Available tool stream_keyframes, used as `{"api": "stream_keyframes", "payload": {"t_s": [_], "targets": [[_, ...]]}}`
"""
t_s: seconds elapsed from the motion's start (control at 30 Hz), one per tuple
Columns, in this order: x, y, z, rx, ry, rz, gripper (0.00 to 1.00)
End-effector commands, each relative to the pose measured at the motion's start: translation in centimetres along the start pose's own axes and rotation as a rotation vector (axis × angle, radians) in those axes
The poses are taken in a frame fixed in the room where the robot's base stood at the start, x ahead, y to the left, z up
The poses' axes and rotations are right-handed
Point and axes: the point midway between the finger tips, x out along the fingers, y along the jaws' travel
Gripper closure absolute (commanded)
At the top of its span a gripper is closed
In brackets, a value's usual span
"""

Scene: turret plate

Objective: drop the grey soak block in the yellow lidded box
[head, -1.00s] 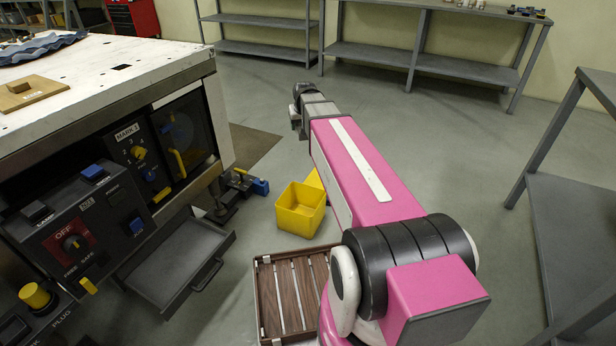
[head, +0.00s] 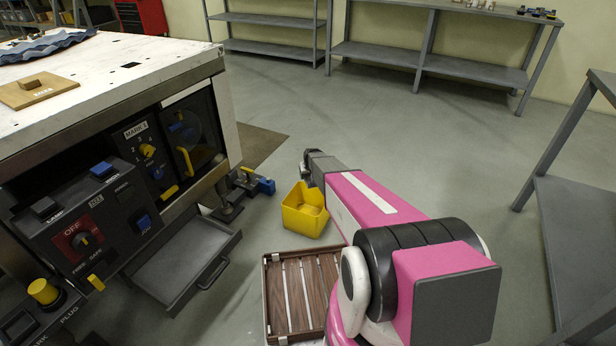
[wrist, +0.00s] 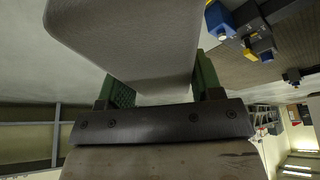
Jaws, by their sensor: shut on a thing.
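The grey soak block (wrist: 130,40) fills the upper middle of the wrist view as a large pale grey slab. My gripper (wrist: 160,88) is shut on it, with a green pad on each side. In the head view, the dark end of my arm (head: 312,165) is just above and behind the yellow lidded box (head: 303,222); the fingers and block cannot be made out there. The box stands on the floor, its top open and its inside partly visible. The lid is not clearly distinguishable. The arm hides part of the box's right side.
A workbench with a control panel (head: 85,235) and open grey drawer (head: 185,265) is at left.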

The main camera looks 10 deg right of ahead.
Motion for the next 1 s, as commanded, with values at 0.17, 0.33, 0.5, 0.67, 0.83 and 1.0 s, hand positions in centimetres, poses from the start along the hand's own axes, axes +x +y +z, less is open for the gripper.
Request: {"api": "stream_keyframes", "payload": {"t_s": [0.17, 0.33, 0.5, 0.67, 0.83, 1.0], "targets": [[1.1, 0.0, 0.3, -0.002, 0.002, 0.0, 0.68], [2.1, 0.0, 0.7, -0.002, 0.0, -0.001, 0.68], [3.7, 0.0, 1.3, -0.001, 0.0, -0.001, 0.68], [5.3, 0.0, 2.0, -0.001, 0.0, -0.001, 0.68], [6.2, 0.0, 2.4, -0.001, 0.0, -0.001, 0.68], [6.3, 0.0, 2.5, -0.001, 0.001, -0.001, 0.68]]}}
